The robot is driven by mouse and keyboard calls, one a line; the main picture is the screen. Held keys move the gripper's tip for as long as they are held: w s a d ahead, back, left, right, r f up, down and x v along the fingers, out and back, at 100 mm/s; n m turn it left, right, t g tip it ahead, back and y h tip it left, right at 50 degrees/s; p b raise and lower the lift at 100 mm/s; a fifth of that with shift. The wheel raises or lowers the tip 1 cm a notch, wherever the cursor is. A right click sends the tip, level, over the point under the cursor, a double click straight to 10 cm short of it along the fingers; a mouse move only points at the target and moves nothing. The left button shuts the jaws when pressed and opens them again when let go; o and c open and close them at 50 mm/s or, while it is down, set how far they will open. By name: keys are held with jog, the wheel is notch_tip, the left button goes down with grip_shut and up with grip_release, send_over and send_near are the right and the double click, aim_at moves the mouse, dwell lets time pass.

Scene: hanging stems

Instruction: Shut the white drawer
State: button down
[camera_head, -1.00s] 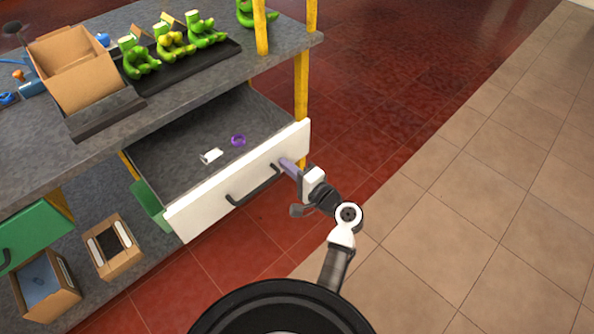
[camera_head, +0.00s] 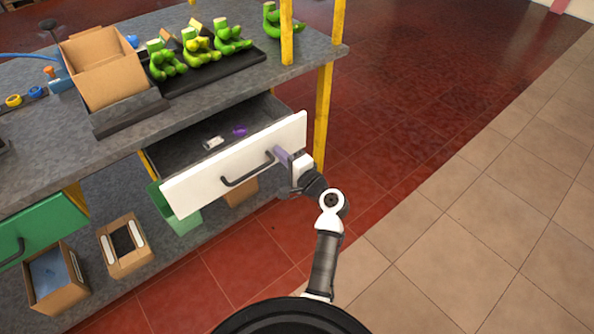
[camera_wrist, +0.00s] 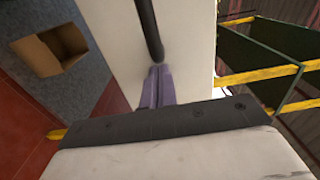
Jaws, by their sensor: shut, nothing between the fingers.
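The white drawer (camera_head: 205,190) is partly open under the grey workbench, its front standing out from the bench. A dark bar handle (camera_head: 247,171) runs along its front. Inside lie a purple ring (camera_head: 240,130) and a small white item (camera_head: 213,143). My gripper (camera_head: 281,153) is shut and empty, its purple fingers at the drawer front just right of the handle. In the wrist view the fingers (camera_wrist: 157,86) point at the white front (camera_wrist: 190,50), close to the handle's end (camera_wrist: 150,35). I cannot tell whether the tips touch it.
A green drawer (camera_head: 45,228) is at the left. Open cardboard boxes (camera_head: 125,246) and a green bin (camera_head: 180,215) sit on the lower shelf. A yellow post (camera_head: 323,115) stands right of the drawer. The floor to the right is clear.

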jog(key=b, duration=0.4)
send_near(251, 126)
jog(key=a+r, duration=0.1)
jog(key=w+a+r, duration=0.1)
jog(key=a+r, duration=0.1)
jog(key=w+a+r, duration=0.1)
jog(key=shift+w+a+r, duration=0.15)
jog(key=shift+a+r, duration=0.1)
jog(key=shift+a, duration=0.1)
jog(key=shift+w+r, duration=0.1)
jog(key=shift+r, duration=0.3)
jog(key=shift+a, duration=0.1)
jog(key=shift+f, duration=0.1)
